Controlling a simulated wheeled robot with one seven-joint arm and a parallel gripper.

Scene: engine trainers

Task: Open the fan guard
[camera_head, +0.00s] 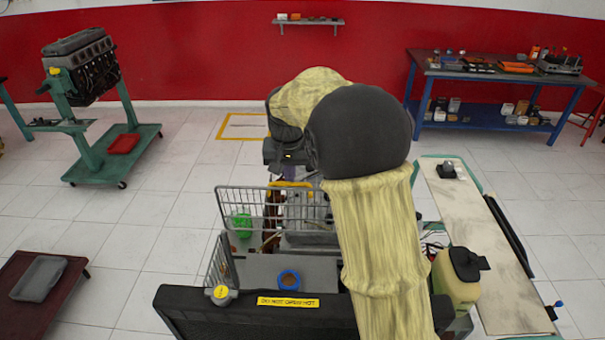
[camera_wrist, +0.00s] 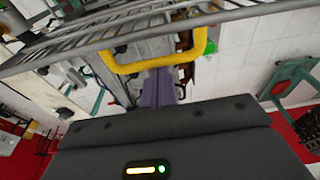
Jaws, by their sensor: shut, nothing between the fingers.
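The fan guard is a grey wire mesh (camera_head: 262,201) around the engine bay of the trainer, and its bars cross the top of the wrist view (camera_wrist: 90,47). A yellow bar handle (camera_wrist: 125,68) hangs at the guard's edge; part of it also shows in the head view (camera_head: 291,184). My gripper (camera_wrist: 163,88) is shut and empty, with its purple fingers just by the handle. I cannot tell whether they touch it. In the head view my arm covers the right part of the guard. Whether the guard is latched does not show.
A black radiator top (camera_head: 190,304) with a yellow warning label stands in front. A blue-ringed cap (camera_head: 289,280) and a yellowish tank (camera_head: 458,281) sit near it. A bench (camera_head: 487,255) stands at the right, an engine stand (camera_head: 110,150) far left.

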